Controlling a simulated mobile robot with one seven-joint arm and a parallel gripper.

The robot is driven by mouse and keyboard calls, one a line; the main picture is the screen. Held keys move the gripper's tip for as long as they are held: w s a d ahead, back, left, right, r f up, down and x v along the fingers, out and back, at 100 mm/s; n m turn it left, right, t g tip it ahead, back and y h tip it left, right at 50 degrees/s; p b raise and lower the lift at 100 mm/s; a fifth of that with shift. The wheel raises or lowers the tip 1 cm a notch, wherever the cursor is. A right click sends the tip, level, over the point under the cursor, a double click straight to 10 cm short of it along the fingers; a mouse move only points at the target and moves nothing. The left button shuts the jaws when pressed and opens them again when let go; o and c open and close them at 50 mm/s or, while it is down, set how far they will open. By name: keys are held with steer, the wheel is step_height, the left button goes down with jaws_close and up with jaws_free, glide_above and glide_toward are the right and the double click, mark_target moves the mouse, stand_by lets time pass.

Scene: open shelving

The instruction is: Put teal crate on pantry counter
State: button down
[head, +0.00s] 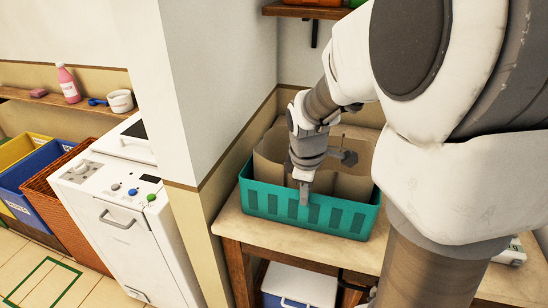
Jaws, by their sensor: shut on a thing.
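The teal crate (262,205) sits at the left end of a wooden counter (230,222), close to the wall corner. It appears to rest on the counter top and holds brown paper-like bags or dividers (270,160). My gripper (305,192) comes down over the crate's near side. It is shut on the crate's near wall.
A white appliance (125,220) stands left of a wall corner (200,110). Blue (35,185) and yellow bins and a wicker basket (70,195) are farther left. A cooler (298,285) sits under the counter. A shelf (305,11) hangs above.

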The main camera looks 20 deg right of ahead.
steer(key=c, duration=0.9)
jaws_free()
steer(key=shift+f, duration=0.1)
steer(key=p+v, duration=0.2)
steer(key=v, duration=1)
steer(key=s+a+r+m+t, duration=0.1)
steer(key=s+a+m, duration=0.2)
steer(key=s+m, duration=0.2)
steer(key=s+a+r+m+t+y, duration=0.1)
steer(key=s+a+m+t, duration=0.1)
steer(key=s+m, duration=0.4)
steer(key=s+a, duration=0.1)
steer(key=s, duration=0.1)
steer(key=shift+s+a+r+t, duration=0.25)
steer(key=shift+s+r+t, duration=0.05)
steer(key=shift+s+r, duration=0.1)
steer(key=shift+r, duration=0.1)
step_height(320, 180, up, 3)
steer(key=p, duration=0.3)
steer(key=shift+w+r, duration=0.1)
